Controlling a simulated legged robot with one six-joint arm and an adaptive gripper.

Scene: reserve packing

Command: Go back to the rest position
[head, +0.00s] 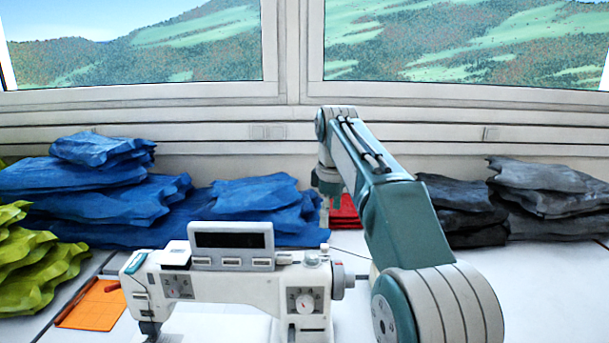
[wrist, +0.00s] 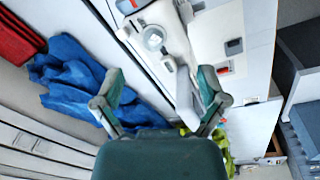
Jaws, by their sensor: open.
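My gripper (wrist: 158,90) is open in the wrist view, with its two green fingers spread and nothing between them. The white sewing machine and table lie beyond the fingers. In the head view my teal and white arm reaches up from the lower right and bends over toward the back of the table. The wrist end hangs down near a red folded cloth (head: 344,212), close to the window wall. The fingertips are hard to make out in that view.
A white sewing machine (head: 235,280) stands at the front. Blue cloth piles (head: 100,190) lie behind it, green cloth (head: 35,265) at far left, dark grey cloth (head: 545,200) at right. An orange board (head: 93,307) lies left of the machine. The table at right front is bare.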

